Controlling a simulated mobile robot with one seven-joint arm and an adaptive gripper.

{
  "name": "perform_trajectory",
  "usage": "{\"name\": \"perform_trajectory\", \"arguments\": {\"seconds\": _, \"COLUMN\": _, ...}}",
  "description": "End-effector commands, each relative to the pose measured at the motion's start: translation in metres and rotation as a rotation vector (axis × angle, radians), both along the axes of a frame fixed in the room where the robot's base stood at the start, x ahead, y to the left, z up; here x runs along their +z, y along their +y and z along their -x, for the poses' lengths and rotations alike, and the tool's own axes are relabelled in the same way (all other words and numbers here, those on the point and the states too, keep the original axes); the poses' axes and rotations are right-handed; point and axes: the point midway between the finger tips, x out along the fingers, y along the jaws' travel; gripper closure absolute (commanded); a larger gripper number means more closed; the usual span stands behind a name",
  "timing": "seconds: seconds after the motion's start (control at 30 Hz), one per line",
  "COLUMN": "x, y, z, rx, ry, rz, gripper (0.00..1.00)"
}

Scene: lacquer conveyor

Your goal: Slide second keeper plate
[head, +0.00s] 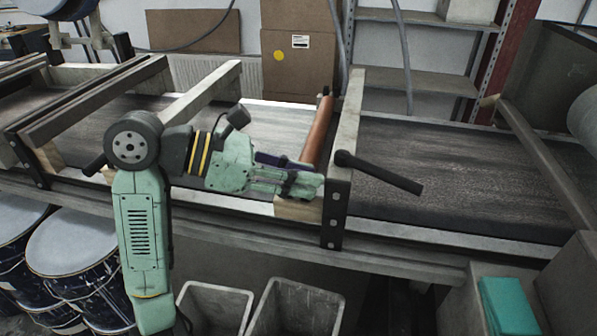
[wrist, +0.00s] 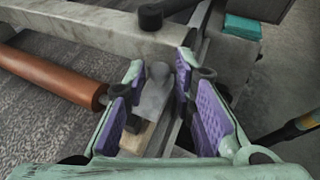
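My gripper (head: 303,186) is at the near rail of the conveyor, at the near end of a copper-coloured roller (head: 317,132). In the wrist view its purple-padded fingers (wrist: 162,66) stand apart on either side of a small grey metal piece with a rounded end (wrist: 156,88), which looks like the keeper plate. The piece lies by a pale wooden block (wrist: 135,138). I cannot tell whether either pad touches it. The copper roller (wrist: 55,75) also shows at the left of the wrist view. In the head view my gripper hides the grey piece.
A grey crossbeam (head: 346,125) with a bolted dark bracket (head: 335,215) and black lever handle (head: 380,173) stands just right of my gripper. The dark belt (head: 430,165) is clear beyond it. Grey bins (head: 297,308) stand below. A teal block (head: 507,305) lies at lower right.

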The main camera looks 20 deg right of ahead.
Motion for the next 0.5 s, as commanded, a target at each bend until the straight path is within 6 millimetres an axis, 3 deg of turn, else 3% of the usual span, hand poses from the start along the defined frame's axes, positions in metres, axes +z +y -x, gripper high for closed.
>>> {"name": "perform_trajectory", "arguments": {"seconds": 0.4, "x": 0.0004, "y": 0.0004, "z": -0.0001, "rx": 0.000, "ry": 0.000, "rz": 0.000, "gripper": 1.00}}
{"name": "perform_trajectory", "arguments": {"seconds": 0.5, "x": 0.0004, "y": 0.0005, "z": -0.0001, "rx": 0.000, "ry": 0.000, "rz": 0.000, "gripper": 1.00}}
